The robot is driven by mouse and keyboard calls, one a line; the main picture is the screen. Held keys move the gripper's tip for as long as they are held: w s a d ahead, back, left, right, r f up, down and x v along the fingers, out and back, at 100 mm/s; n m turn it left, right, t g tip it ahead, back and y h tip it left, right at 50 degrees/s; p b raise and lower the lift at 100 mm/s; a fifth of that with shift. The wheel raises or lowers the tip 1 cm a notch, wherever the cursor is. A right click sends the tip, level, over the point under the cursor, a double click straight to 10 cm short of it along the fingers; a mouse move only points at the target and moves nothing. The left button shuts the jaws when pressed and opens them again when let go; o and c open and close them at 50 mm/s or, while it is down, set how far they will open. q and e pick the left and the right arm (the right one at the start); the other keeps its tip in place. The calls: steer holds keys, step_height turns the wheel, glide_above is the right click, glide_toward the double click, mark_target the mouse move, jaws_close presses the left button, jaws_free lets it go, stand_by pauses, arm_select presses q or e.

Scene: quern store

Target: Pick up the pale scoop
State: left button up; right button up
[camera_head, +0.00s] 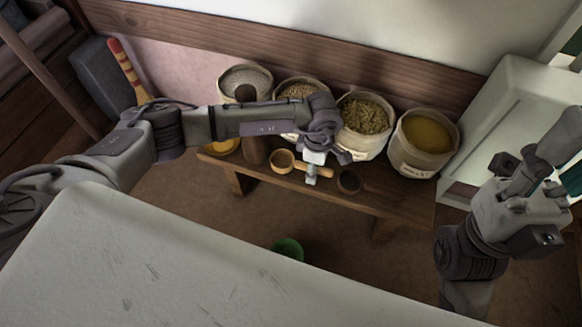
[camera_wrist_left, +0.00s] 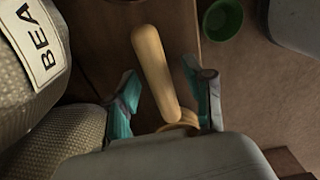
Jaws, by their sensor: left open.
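The pale scoop lies on the wooden bench (camera_head: 392,205), its round bowl (camera_head: 282,161) to the left and its handle pointing right. In the left wrist view its pale handle (camera_wrist_left: 152,62) runs between the two fingers, and its bowl is mostly hidden behind my gripper body. My left gripper (camera_head: 312,172) is over the scoop's handle. It is open, with a teal-padded finger on each side of the handle and gaps visible. My right gripper (camera_head: 570,178) is at the right edge, far from the scoop; its finger opening is unclear.
Several grain sacks (camera_head: 427,140) stand behind the scoop. A brown cylinder (camera_head: 254,152) and a yellow-filled dish (camera_head: 222,147) are to its left; a dark round item (camera_head: 349,181) is to its right. A green bowl (camera_head: 288,248) is on the floor in front.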

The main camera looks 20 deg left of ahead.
arm_select(q)
steer(key=shift+f, duration=0.1)
jaws_close()
stand_by(0.4)
